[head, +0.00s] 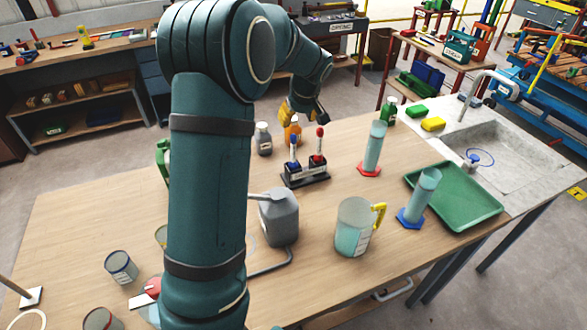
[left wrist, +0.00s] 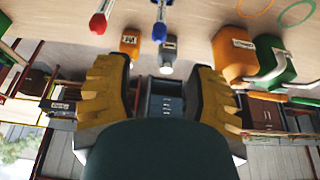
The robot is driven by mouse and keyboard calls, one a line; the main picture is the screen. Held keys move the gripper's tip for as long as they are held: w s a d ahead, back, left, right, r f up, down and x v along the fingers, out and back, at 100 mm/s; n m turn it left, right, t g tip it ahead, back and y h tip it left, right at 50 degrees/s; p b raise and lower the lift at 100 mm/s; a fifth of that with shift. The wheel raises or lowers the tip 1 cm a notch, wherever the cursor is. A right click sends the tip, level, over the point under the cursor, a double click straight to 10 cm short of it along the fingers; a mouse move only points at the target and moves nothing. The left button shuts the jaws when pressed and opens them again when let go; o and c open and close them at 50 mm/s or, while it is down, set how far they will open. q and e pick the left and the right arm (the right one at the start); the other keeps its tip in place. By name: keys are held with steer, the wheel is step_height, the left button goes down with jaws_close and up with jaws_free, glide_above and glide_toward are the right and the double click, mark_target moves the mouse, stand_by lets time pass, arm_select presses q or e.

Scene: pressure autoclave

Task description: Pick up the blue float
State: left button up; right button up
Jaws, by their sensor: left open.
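The blue float (head: 294,140) has a blue tip on a pale stem and stands upright in a dark labelled rack (head: 306,181) on the wooden table. A similar red-tipped float (head: 319,133) stands to its right. My left gripper (head: 302,112), with yellow fingers, is above and behind the rack in the head view, partly hidden by its own arm. In the left wrist view the left gripper (left wrist: 160,88) is open and empty. The blue float's tip (left wrist: 159,32) shows beyond the fingers, apart from them, and the red float's tip (left wrist: 98,23) is to its left. My right gripper is not in view.
An orange bottle (head: 293,131) and a grey bottle (head: 264,139) stand behind the rack. A grey jug (head: 279,218) stands in front. Tall cylinders (head: 374,147), a beaker (head: 353,228) and a green tray (head: 482,205) are to the right.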

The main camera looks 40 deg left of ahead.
mark_target(292, 140)
arm_select(q)
steer(key=x, duration=1.2)
steer(key=shift+w+f, duration=0.1)
steer(key=shift+f, duration=0.05)
jaws_close()
